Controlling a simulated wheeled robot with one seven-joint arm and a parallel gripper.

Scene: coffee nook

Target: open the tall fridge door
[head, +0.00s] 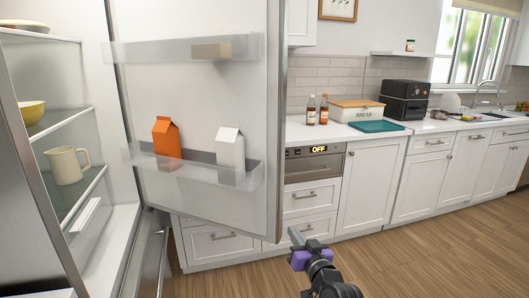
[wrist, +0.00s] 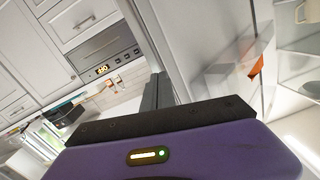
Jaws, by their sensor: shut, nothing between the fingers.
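The tall fridge door (head: 207,120) stands wide open in the head view, its inner side facing me. Its door shelves hold an orange carton and a white carton. The open fridge interior (head: 70,150) is at the left. My gripper (head: 296,237) is shut and empty, just right of the door's lower free edge. In the wrist view, my gripper's fingers (wrist: 158,92) are close to the door's edge (wrist: 185,60); whether they touch it I cannot tell. The door handle is hidden on the far side.
Inside the fridge are a cream pitcher (head: 66,165) and a yellow bowl (head: 32,112). White base cabinets (head: 370,185) and an oven (head: 314,163) stand behind and right of the door. The wood floor (head: 430,245) at the right is clear.

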